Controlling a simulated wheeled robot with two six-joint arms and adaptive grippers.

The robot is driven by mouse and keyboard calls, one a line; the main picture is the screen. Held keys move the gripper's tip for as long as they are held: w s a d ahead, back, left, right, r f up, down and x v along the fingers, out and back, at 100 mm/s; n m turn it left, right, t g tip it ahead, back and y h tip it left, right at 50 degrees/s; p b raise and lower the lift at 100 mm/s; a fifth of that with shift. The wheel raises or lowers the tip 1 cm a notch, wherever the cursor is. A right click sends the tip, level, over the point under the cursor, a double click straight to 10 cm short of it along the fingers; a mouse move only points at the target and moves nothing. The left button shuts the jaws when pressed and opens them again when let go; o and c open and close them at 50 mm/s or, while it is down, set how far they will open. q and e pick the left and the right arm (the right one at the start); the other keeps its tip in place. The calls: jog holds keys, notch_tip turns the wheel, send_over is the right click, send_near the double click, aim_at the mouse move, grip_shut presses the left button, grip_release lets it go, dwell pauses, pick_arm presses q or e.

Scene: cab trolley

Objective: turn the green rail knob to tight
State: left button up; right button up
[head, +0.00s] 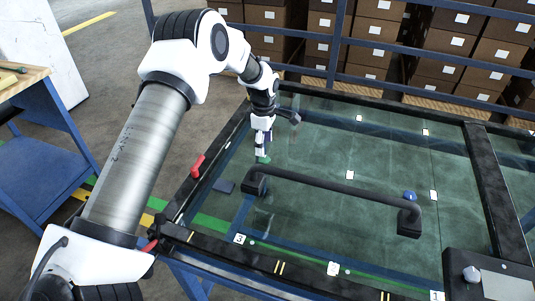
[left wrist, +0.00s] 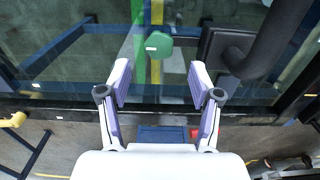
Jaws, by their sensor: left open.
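The green rail knob (left wrist: 160,41) shows in the left wrist view just beyond my open fingertips, with a small white mark on its face. In the head view only a bit of the green knob (head: 265,160) shows below the fingers. My left gripper (head: 262,150) is above it, pointing down. In the left wrist view my left gripper (left wrist: 161,82) has its two fingers spread apart with nothing between them. The knob lies ahead of the gap, and I see no contact. My right gripper is in neither view.
A black bar handle (head: 330,187) stands close to the right of the knob, and its end shows in the left wrist view (left wrist: 225,42). A red lever (head: 197,166) is at left. A blue knob (head: 410,195) is farther right. Dark glass (head: 310,225) lies between the frame rails.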

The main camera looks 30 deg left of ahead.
aim_at(264, 159)
pick_arm(q)
jog(key=f, duration=0.6)
jog(key=shift+w, duration=0.2)
jog(key=shift+s+r, duration=0.2)
jog(key=shift+c, duration=0.6)
jog(key=c, duration=1)
